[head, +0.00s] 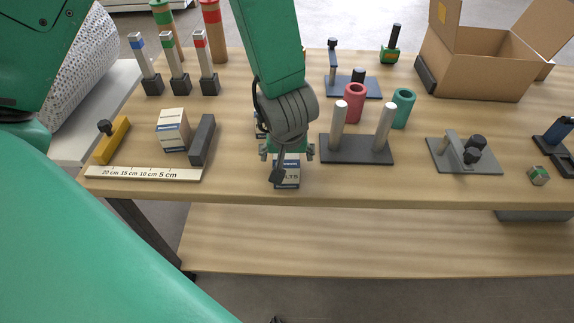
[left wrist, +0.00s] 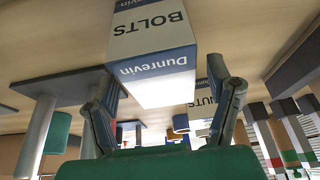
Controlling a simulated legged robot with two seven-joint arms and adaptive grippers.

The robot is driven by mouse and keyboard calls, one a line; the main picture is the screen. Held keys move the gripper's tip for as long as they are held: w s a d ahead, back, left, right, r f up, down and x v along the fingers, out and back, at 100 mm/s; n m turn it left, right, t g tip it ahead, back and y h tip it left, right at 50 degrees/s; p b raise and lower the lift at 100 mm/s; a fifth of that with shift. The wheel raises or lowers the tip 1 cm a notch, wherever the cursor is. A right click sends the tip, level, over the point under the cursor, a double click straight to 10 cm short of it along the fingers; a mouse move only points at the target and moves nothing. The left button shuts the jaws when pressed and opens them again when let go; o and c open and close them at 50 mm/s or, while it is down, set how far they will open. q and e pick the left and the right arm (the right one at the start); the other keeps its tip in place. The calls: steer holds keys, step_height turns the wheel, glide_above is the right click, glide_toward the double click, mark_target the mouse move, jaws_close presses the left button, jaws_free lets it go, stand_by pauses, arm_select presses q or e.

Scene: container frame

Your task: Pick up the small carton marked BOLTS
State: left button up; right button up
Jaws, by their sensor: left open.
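The small carton marked BOLTS (head: 288,181) stands near the table's front edge, white with dark blue bands. In the left wrist view it fills the upper middle, and the carton (left wrist: 150,35) shows its lettering upside down. My left gripper (head: 287,157) is above and partly in front of it in the head view, hiding much of it. In the left wrist view the left gripper (left wrist: 172,88) is open, with one finger toward each side of the carton's near end. Contact cannot be told. My right gripper is not in view.
A carton marked NUTS (left wrist: 203,98) is close behind the gripper. A grey two-post stand (head: 357,150) is just right. To the left are a dark block (head: 203,140), another carton (head: 172,130) and a ruler strip (head: 143,173). An open cardboard box (head: 475,70) is at the back right.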

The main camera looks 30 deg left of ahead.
arm_select(q)
steer(key=shift+d+r, duration=0.1)
steer(key=shift+d, duration=0.05)
steer(key=shift+s, duration=0.1)
steer(key=c, duration=1.5)
steer(key=shift+c, duration=0.2)
steer(key=shift+r, duration=0.1)
